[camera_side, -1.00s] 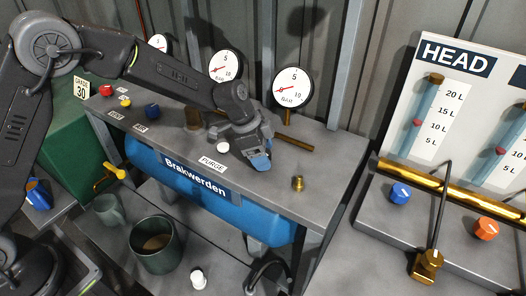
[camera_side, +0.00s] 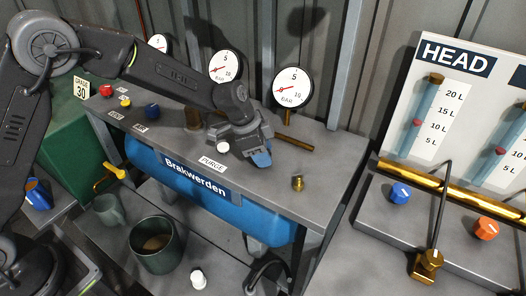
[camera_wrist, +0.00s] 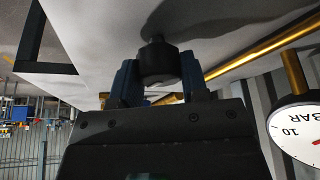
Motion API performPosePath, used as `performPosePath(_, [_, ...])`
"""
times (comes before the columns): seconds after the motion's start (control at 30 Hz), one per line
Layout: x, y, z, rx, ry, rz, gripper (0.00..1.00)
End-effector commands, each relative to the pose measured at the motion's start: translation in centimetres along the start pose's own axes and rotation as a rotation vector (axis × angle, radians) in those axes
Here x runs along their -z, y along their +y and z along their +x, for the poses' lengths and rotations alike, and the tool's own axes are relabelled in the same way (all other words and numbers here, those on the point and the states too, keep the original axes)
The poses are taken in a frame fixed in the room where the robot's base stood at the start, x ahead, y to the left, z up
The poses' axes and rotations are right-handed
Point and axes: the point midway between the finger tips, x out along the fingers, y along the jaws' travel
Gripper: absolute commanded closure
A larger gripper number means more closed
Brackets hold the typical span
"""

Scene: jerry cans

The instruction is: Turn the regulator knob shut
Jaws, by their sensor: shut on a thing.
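The regulator knob (camera_wrist: 158,62) is a dark round knob on a short stem, seen in the wrist view. My gripper (camera_wrist: 159,78) has one blue finger on each side of it and is shut on it. In the side view my gripper (camera_side: 260,156) reaches down at the bench top beside a brass pipe, and it hides the knob there. The nearest pressure gauge (camera_side: 289,88) stands behind it with a red needle pointing left, at the low end. Part of a gauge also shows in the wrist view (camera_wrist: 302,133).
A brass pipe (camera_side: 294,144) lies close behind my gripper. A small brass fitting (camera_side: 297,183) stands on the bench to its right. A second gauge (camera_side: 224,68) is behind my arm. Red, yellow and blue knobs sit at the bench's left end. The bench's front right is mostly bare.

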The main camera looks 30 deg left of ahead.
Motion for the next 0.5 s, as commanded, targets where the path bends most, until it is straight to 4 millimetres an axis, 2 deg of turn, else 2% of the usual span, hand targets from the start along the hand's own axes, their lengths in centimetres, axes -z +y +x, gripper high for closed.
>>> performPosePath(0.5, [0.07,0.04,-0.04,0.164,0.001,-0.386,0.83])
